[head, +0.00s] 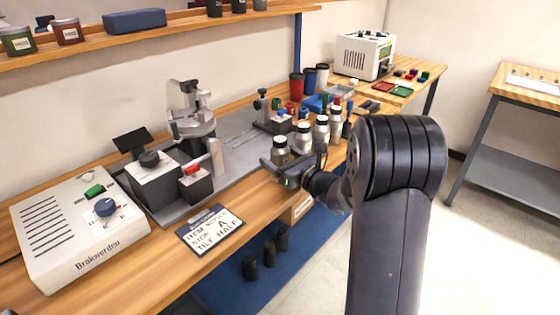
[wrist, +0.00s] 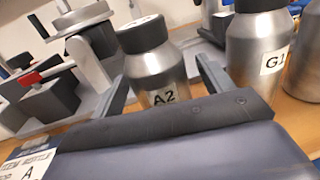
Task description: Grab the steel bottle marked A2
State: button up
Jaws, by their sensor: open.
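The steel bottle marked A2 (wrist: 158,72) stands upright with a dark cap in the wrist view, its label partly hidden by my gripper body. In the head view the bottle (head: 280,146) is the leftmost of a row of steel bottles on the bench. My gripper (wrist: 163,82) is open, with one finger on each side of the A2 bottle. The bottle appears between the fingers; I cannot tell whether either finger touches it. In the head view my gripper (head: 277,166) is low at the bench's front edge, beside the bottle.
A steel bottle marked G1 (wrist: 258,55) stands close to the right finger. More steel bottles (head: 321,129) stand farther along. The laser marker (head: 189,125) and a white control box (head: 75,225) are to the left. A sign card (head: 210,229) lies near the front edge.

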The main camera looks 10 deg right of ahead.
jog(key=shift+w+a, duration=0.1)
jog(key=shift+w, duration=0.05)
jog(key=c, duration=1.1)
